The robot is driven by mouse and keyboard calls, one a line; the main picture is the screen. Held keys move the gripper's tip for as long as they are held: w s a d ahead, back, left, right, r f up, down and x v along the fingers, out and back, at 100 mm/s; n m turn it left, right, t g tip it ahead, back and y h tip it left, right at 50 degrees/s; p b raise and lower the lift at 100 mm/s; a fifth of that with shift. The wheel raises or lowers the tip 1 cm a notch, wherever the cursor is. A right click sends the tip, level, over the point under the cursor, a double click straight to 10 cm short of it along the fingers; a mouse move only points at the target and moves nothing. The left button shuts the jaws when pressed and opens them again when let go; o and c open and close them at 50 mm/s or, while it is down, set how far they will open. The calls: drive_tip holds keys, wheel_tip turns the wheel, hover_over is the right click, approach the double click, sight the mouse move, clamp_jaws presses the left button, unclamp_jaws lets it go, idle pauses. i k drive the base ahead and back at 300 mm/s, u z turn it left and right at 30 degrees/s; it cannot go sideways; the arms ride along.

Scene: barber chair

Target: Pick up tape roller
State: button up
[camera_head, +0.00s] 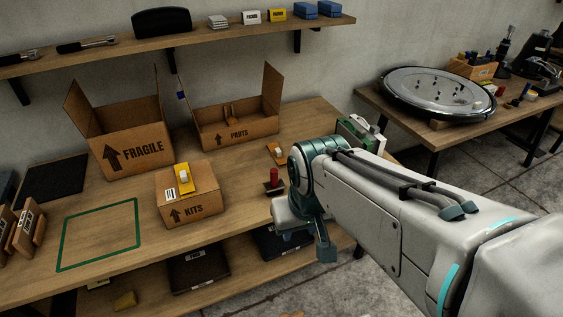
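No thing in view can be told for certain as the tape roller. A small yellow item with a white part (184,178) lies on top of the closed KITS box (192,204). A green and white item (362,133) stands at the right end of the workbench, partly hidden behind my arm. A red upright piece on a dark base (273,180) stands on the bench just left of my arm. My gripper (322,243) hangs at the bench's front right edge, beside the red piece. Its fingers are not clear, and I see nothing held in it.
Open FRAGILE (134,151) and PARTS (238,133) boxes stand at the back of the bench. A green outlined square (100,234) at the front left is empty. A wall shelf (200,39) runs above. A side table (455,133) at right bears a large round metal piece (437,92).

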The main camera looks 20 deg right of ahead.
sight(273, 188)
drive_tip(key=i, duration=0.95)
drive_tip(key=z, duration=0.3)
drive_tip(key=k, duration=0.45)
drive_tip(key=u, duration=0.4)
drive_tip(key=i, duration=0.35)
drive_tip(key=z, duration=0.45)
